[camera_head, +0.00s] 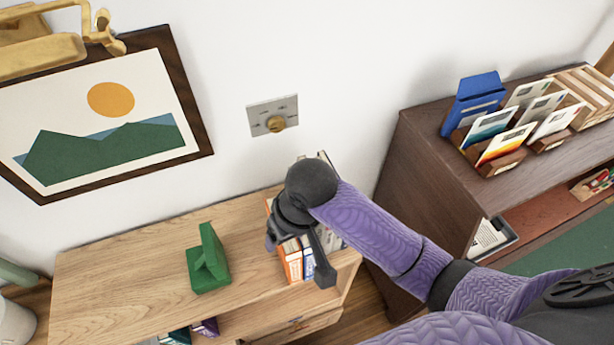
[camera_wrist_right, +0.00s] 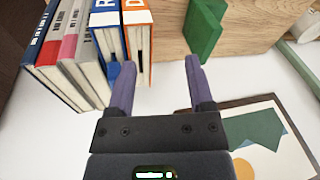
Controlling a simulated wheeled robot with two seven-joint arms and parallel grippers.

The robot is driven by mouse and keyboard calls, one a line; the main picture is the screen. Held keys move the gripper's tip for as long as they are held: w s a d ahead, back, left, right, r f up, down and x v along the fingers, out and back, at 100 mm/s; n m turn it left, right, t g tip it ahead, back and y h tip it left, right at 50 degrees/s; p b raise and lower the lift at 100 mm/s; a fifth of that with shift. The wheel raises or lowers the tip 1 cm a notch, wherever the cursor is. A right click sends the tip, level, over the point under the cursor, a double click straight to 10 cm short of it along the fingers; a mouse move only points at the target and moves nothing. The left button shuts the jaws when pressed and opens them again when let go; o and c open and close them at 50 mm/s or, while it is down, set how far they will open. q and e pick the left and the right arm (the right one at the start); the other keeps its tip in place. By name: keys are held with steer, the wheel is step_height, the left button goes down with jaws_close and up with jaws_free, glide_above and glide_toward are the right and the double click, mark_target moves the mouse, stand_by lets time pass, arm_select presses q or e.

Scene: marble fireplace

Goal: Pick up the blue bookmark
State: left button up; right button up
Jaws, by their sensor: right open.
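No separate blue bookmark can be made out for certain. A small blue piece (camera_wrist_right: 114,71) shows in the right wrist view at the page edges of the blue-spined book marked R (camera_wrist_right: 106,36); I cannot tell whether it is a bookmark or part of the cover. This book stands beside an orange-spined book (camera_wrist_right: 138,35), also seen in the head view (camera_head: 292,265). My right gripper (camera_wrist_right: 160,65) is open and empty, its left finger close to these two books. In the head view my right gripper (camera_head: 298,262) covers much of the book row. My left gripper is out of view.
Navy, grey and red books (camera_wrist_right: 70,45) stand in the same row. A green bookend (camera_head: 208,262) stands on the wooden shelf top (camera_head: 130,270), which is otherwise mostly clear. A dark cabinet (camera_head: 430,165) with a card rack and a blue box (camera_head: 473,103) is at right.

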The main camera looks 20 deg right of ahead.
steer(key=w, duration=0.1)
steer(key=w+d+r, duration=0.1)
steer(key=w, duration=0.1)
steer(key=shift+d+r, duration=0.25)
steer(key=shift+r, duration=0.05)
steer(key=w+d+r+m+h, duration=0.1)
steer(key=w, duration=0.1)
steer(key=w+d+r+m+g+h, duration=0.1)
steer(key=d+r, duration=0.1)
steer(key=shift+w+r, duration=0.2)
steer(key=shift+w, duration=0.15)
step_height(320, 180, down, 10)
steer(key=shift+r+b, duration=0.2)
steer(key=shift+b, duration=0.25)
jaws_close()
